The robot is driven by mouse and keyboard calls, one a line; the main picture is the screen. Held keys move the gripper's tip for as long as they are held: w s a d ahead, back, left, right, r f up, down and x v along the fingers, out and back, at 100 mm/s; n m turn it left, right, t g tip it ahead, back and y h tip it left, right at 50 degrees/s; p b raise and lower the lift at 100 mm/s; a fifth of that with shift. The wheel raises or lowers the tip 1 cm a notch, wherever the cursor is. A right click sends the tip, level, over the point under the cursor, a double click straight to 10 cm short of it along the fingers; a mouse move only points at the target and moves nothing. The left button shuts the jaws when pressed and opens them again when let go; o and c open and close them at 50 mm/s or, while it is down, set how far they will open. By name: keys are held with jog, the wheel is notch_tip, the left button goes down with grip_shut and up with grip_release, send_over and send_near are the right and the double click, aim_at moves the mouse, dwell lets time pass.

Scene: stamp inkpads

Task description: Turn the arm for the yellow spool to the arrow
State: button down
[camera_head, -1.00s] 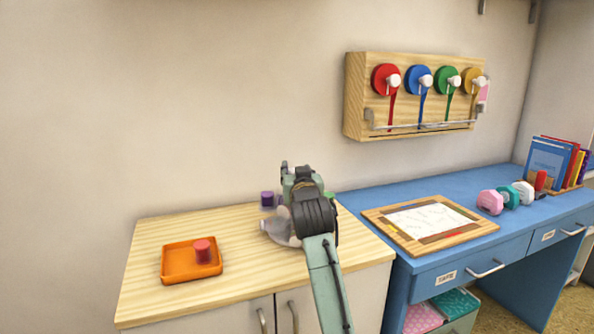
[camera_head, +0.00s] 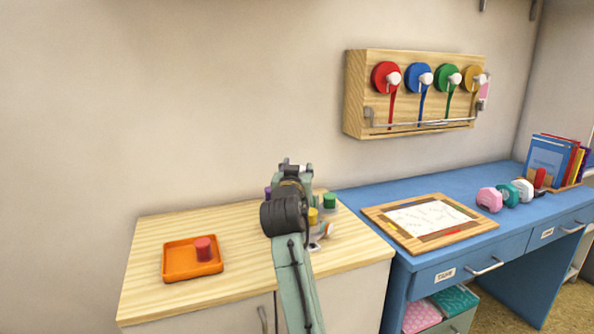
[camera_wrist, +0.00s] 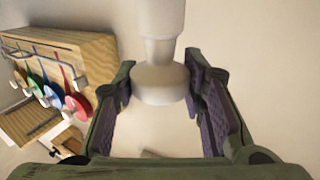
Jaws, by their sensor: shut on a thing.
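The yellow spool (camera_head: 471,76) is the rightmost on the wooden wall rack (camera_head: 357,96), with a white knob (camera_head: 479,80) on its front. Its arm is too small to make out clearly, and I cannot pick out an arrow. My gripper (camera_head: 294,168) is raised above the wooden cabinet, well left of the rack. In the wrist view my gripper (camera_wrist: 160,105) is shut on a pale grey piece (camera_wrist: 160,82) with a wide flange and narrower neck.
Red (camera_head: 384,77), blue (camera_head: 417,77) and green (camera_head: 446,77) spools share the rack, above a metal bar (camera_head: 420,122). Below are a blue desk (camera_head: 372,197), a framed board (camera_head: 402,236) and an orange tray (camera_head: 178,270). Purple, yellow and green pieces stand near my arm.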

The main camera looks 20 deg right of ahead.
jog(key=shift+f, duration=0.1)
jog(key=c, duration=1)
grip_release()
jog(key=v, duration=1.2)
jog(key=shift+a, duration=0.1)
